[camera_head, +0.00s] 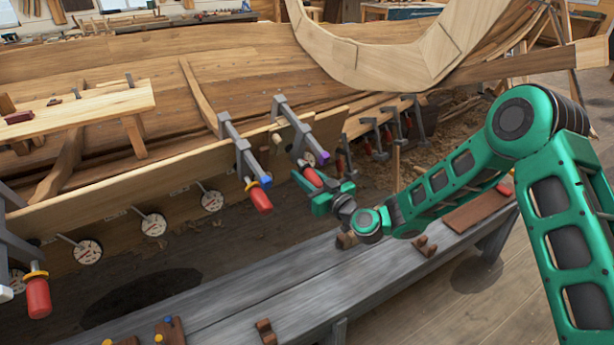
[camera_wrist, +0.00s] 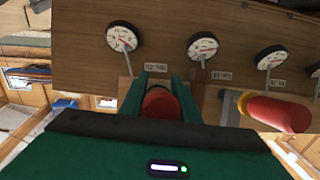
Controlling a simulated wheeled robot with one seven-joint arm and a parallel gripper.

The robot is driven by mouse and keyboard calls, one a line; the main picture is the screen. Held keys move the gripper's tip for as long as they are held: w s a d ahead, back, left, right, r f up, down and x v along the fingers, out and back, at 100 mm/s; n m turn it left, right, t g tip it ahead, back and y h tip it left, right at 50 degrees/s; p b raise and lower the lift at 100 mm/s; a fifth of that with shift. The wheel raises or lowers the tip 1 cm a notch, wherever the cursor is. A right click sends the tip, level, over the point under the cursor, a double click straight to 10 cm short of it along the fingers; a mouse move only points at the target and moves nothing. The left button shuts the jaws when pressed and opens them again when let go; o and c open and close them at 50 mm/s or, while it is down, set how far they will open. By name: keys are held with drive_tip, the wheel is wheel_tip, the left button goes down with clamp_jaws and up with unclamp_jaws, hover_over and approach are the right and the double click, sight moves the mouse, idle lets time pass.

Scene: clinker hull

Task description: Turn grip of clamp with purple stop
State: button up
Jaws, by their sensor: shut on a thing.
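The clamp with the purple stop (camera_head: 323,157) hangs on the plank edge in the middle of the head view, with a grey bar and frame (camera_head: 296,128). Its red grip (camera_head: 312,177) slants down below the stop. My green gripper (camera_head: 322,190) has its fingers on either side of this grip and is shut on it. In the wrist view the red grip (camera_wrist: 160,104) sits between my two fingers (camera_wrist: 168,92), its lower part hidden by the gripper body. The purple stop is not visible in the wrist view.
A clamp with a blue stop (camera_head: 265,181) and red grip stands just left; one with an orange stop (camera_head: 36,275) is far left. Round dials (camera_head: 153,224) line the plank. A grey bench (camera_head: 230,300) runs below my gripper. A neighbouring red grip (camera_wrist: 275,112) is close in the wrist view.

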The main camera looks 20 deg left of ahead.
drive_tip(key=m+g+y, duration=0.1)
drive_tip(key=m+g, duration=0.1)
drive_tip(key=shift+s+m+y, duration=0.15)
drive_tip(key=shift+m+y, duration=0.15)
drive_tip(key=shift+m, duration=0.1)
drive_tip(key=shift+s+a+r+m+g+y, duration=0.15)
drive_tip(key=shift+m+g+y, duration=0.2)
drive_tip(key=shift+m, duration=0.25)
drive_tip(key=shift+s+m+g+y, duration=0.1)
drive_tip(key=shift+m+g+y, duration=0.15)
drive_tip(key=shift+m+g, duration=0.3)
drive_tip(key=o, duration=1)
drive_tip(key=shift+o, duration=0.2)
drive_tip(key=shift+s, duration=0.1)
